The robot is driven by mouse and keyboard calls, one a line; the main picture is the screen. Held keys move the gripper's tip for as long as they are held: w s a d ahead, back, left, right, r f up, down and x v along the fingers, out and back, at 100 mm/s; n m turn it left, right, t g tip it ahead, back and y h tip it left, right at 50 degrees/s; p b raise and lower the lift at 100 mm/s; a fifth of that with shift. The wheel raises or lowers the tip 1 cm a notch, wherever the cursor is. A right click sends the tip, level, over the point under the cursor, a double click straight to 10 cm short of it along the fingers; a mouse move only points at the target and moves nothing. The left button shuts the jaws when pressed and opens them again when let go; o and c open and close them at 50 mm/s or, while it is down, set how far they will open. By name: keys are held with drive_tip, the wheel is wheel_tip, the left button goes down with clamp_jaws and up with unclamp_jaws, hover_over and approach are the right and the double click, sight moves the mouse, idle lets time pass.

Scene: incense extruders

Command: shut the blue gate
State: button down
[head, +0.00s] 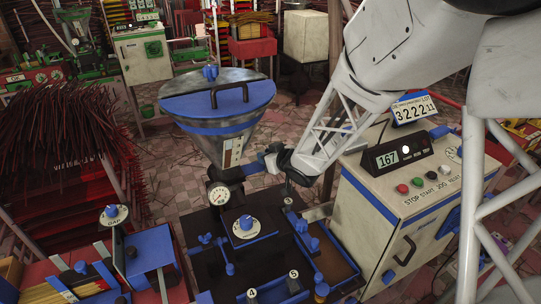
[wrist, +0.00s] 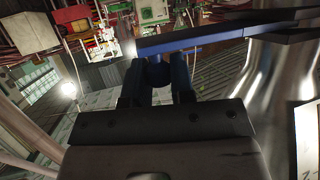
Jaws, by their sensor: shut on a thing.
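The blue gate (head: 261,158) is a small blue plate at the right of the hopper's neck, low on the cone. My gripper (head: 274,162) is at its outer end, reaching in from the right, and is shut on it. In the wrist view my dark fingers (wrist: 158,85) close around a blue piece, with a long blue bar (wrist: 200,45) just beyond them. How far the gate sits inside the neck is hidden. The grey hopper (head: 222,142) has a blue lid with a black handle.
Below the hopper are a pressure gauge (head: 219,195) and a blue dial (head: 246,224) on the dark machine bed. A control cabinet (head: 400,220) with a display reading 167 stands close at right. Racks of incense sticks (head: 60,130) stand at left.

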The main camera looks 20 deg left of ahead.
sight(256, 167)
drive_tip(key=shift+s+a, duration=1.4)
drive_tip(key=c, duration=1)
unclamp_jaws()
drive_tip(key=shift+s+a, duration=0.1)
